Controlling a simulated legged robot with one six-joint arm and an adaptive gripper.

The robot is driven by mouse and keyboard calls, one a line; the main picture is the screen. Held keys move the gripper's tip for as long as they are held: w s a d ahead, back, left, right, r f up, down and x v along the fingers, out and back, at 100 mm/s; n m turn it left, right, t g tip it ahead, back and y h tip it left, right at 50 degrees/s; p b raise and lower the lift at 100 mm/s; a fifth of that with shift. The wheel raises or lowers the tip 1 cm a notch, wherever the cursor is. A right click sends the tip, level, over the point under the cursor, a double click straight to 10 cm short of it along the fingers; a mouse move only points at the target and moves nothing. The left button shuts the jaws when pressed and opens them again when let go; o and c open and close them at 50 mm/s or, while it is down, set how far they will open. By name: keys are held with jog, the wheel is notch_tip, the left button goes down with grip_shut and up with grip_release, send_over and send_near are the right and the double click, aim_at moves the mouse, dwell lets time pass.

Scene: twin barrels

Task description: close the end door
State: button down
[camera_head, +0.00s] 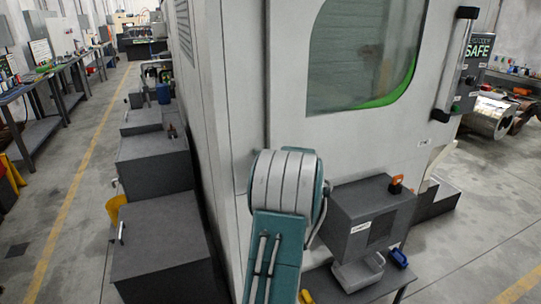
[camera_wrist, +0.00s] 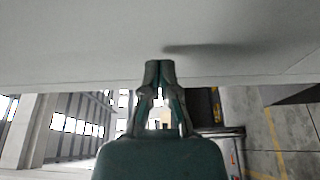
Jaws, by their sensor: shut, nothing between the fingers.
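A large pale grey machine (camera_head: 235,90) fills the middle of the head view. Its front face carries a green-edged window (camera_head: 362,52) and a tall vertical handle (camera_head: 455,65) at the right. I cannot tell for certain which panel is the end door, or how far any door stands open. My gripper (camera_wrist: 160,64) is shut and empty in the wrist view, its fingertips together against or very close to a pale flat panel (camera_wrist: 85,40). In the head view my teal and white arm stands before the machine, and the gripper itself is hidden.
A dark grey box (camera_head: 365,218) sits at the machine's lower front, right of my arm. Dark grey cabinets (camera_head: 155,240) line the machine's left side. A control panel (camera_head: 473,75) is at the far right. Workbenches (camera_head: 45,80) stand left of an aisle with open floor.

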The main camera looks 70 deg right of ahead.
jog(key=w+a+v, duration=0.1)
jog(key=v, duration=0.9)
jog(key=w+a+r+m+g+h, duration=0.1)
jog(key=w+a+r+m+g, duration=0.25)
jog(key=w, duration=0.85)
jog(key=w+a+r+m, duration=0.2)
jog(key=w+a+r, duration=0.15)
jog(key=a, duration=0.55)
jog(key=w+a+r+m, duration=0.25)
jog(key=w+a, duration=0.25)
jog(key=a, duration=0.5)
jog(key=s+a+f+m+g+y, duration=0.1)
jog(key=a+f+m+g+y, duration=0.15)
jog(key=a, duration=0.75)
jog(key=s+a+f+m+g+y, duration=0.1)
jog(key=s+a+f+y, duration=0.15)
jog(key=a, duration=0.75)
jog(key=s+a+f+g+y, duration=0.3)
jog(key=s+a, duration=0.6)
jog(key=a, duration=0.5)
jog(key=shift+s+a+f+y, duration=0.15)
jog(key=shift+a+f+y, duration=0.2)
jog(key=shift+f+y, duration=0.6)
